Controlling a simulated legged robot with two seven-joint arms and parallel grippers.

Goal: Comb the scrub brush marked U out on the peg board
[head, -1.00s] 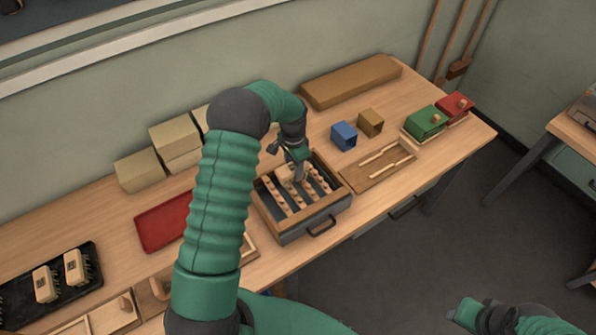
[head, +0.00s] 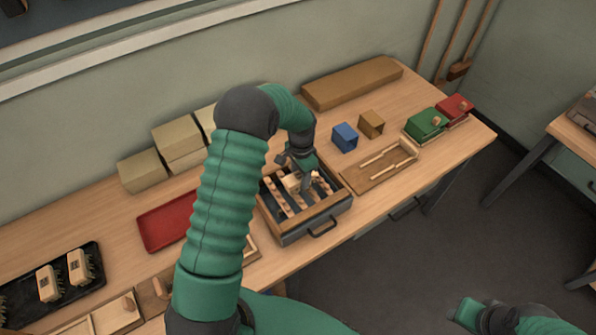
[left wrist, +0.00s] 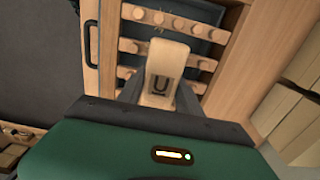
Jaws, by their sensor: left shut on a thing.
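The scrub brush marked U (left wrist: 165,72) is a pale wooden block with a dark U on its face. My left gripper (head: 300,176) is shut on this brush, which also shows in the head view (head: 291,183). The peg board (head: 313,221) is a wooden-framed box with a dark floor and several pale peg rows across it. The brush is over the middle rows; its bristles are hidden, so I cannot tell whether they touch the pegs. The peg rows also show in the left wrist view (left wrist: 170,22). Part of my right arm shows at lower right, without a clear gripper.
A red tray (head: 165,228) lies left of the peg board. A wooden tray (head: 385,174), blue box (head: 344,136), brown box (head: 371,123) and green box (head: 425,122) are to the right. Blocks (head: 178,135) line the wall.

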